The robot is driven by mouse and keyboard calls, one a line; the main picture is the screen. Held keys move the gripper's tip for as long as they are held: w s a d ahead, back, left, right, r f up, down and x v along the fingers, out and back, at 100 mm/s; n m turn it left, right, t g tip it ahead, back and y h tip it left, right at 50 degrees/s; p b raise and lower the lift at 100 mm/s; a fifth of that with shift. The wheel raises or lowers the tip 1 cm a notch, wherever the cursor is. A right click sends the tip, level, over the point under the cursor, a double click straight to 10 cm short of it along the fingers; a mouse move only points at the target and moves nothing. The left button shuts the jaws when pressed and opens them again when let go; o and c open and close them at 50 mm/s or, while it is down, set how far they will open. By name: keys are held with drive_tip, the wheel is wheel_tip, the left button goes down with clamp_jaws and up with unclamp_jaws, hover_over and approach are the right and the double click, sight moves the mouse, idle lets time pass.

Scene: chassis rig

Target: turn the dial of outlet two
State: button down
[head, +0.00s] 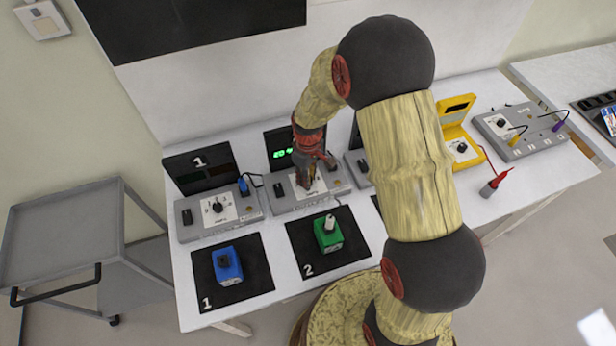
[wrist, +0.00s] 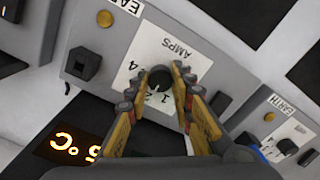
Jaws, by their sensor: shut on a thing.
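The grey box of outlet two (head: 338,181) stands on the bench behind the mat marked 2, with a lit green display (head: 283,153) at its back. My gripper (head: 307,184) reaches down onto the white plate of this box and hides the dial in the head view. In the wrist view, the black round dial (wrist: 159,79) sits on a white plate (wrist: 150,50) marked AMPS with numbers. My gripper (wrist: 161,71) has a finger on each side of the dial and is shut on it. The fingers hide part of the scale, so the dial's setting is unclear.
Outlet one's grey box (head: 190,228) stands at the left, and another box (head: 357,168) close on the right. A green block (head: 327,234) and a blue block (head: 227,265) sit on black mats in front. A black switch (wrist: 82,63) is beside the dial plate.

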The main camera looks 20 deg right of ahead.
drive_tip(key=c, duration=1.5)
unclamp_jaws()
drive_tip(key=shift+c, duration=0.2)
wheel_tip(320, 180, up, 12)
